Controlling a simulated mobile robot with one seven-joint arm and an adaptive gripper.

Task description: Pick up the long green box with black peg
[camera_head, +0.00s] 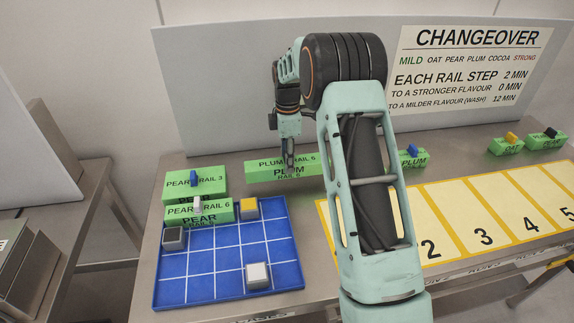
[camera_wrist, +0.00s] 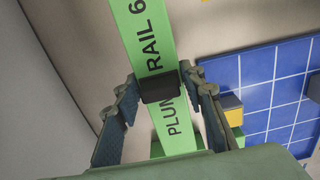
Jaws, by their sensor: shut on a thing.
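The long green box (camera_head: 262,175), marked PLUM RAIL 6, lies lengthwise at the back of the table, behind the blue grid. In the wrist view, the long green box (camera_wrist: 143,25) runs away under my gripper, with a black peg (camera_wrist: 158,88) on top between the fingers. My gripper (camera_head: 290,166) points down at the middle of the box and is shut on its peg; it also shows in the wrist view (camera_wrist: 165,84). In the head view the peg is hidden by the fingers. I cannot tell whether the box touches the table.
Green PEAR boxes with a blue peg (camera_head: 194,178) and a white peg (camera_head: 197,203) stand left. A blue grid board (camera_head: 225,262) holds small blocks. A numbered cream strip (camera_head: 470,205) lies right. A short PLUM box (camera_head: 412,161) stands behind my arm. A grey panel stands behind.

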